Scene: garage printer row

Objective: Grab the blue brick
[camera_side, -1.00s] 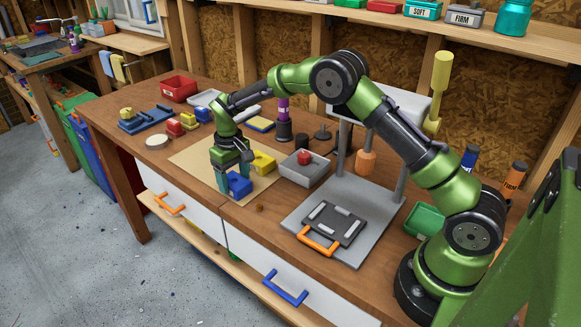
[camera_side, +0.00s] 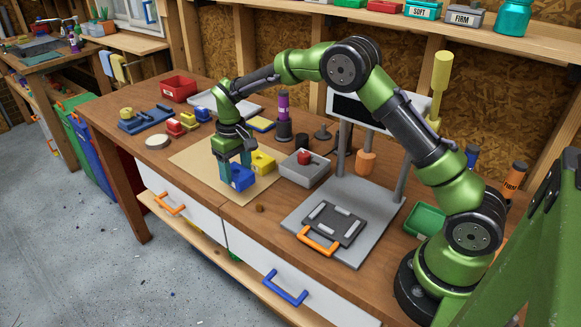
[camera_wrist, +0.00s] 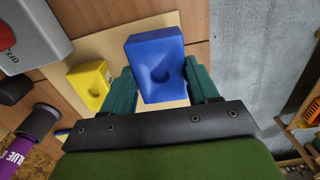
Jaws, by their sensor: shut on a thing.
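The blue brick (camera_side: 241,179) is between the two teal fingers of my gripper (camera_side: 236,167) at the front part of the tan mat (camera_side: 195,160). In the wrist view, the blue brick (camera_wrist: 158,62) shows a round dimple in its face, and the fingers of my gripper (camera_wrist: 161,75) are closed on its two sides. The brick appears slightly raised over the mat, but the gap beneath it is hard to judge. A yellow brick (camera_side: 263,162) sits just right of it and also shows in the wrist view (camera_wrist: 89,85).
A purple-topped bottle (camera_side: 283,110) stands behind. A grey stand with a dark plate (camera_side: 330,226) is at front right. The bench's front edge is close to the mat.

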